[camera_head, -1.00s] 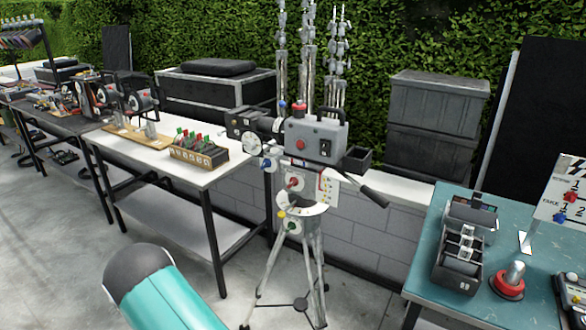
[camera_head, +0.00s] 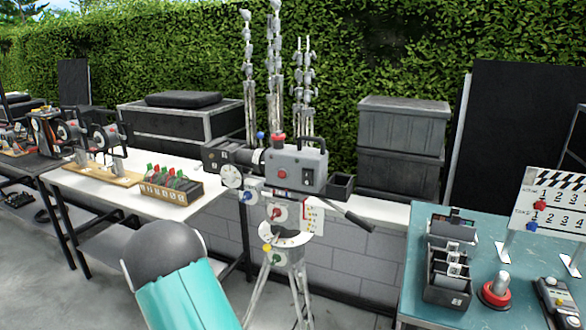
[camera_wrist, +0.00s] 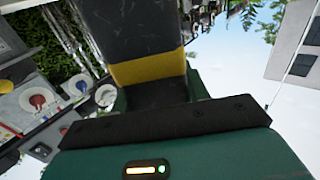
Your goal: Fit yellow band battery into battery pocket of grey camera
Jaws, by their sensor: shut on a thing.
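The grey camera (camera_head: 297,170) stands on a tripod in the middle of the head view, with a red button on its side and a handle on top. An open black box (camera_head: 341,188) sits at its right end; I cannot tell for sure whether this is the battery pocket. In the wrist view, my gripper (camera_wrist: 155,95) is shut on the yellow band battery (camera_wrist: 150,67), a dark block with a yellow stripe. The battery's far end runs out of the frame's top. The head view shows my teal arm link but neither gripper nor battery.
A white table (camera_head: 95,190) with a rack of small colored items (camera_head: 172,187) stands left. A teal table (camera_head: 410,285) at right holds a black divided tray (camera_head: 447,275), a red-based knob (camera_head: 495,291) and a slate (camera_head: 550,205). Grey cases (camera_head: 402,145) stand behind the camera.

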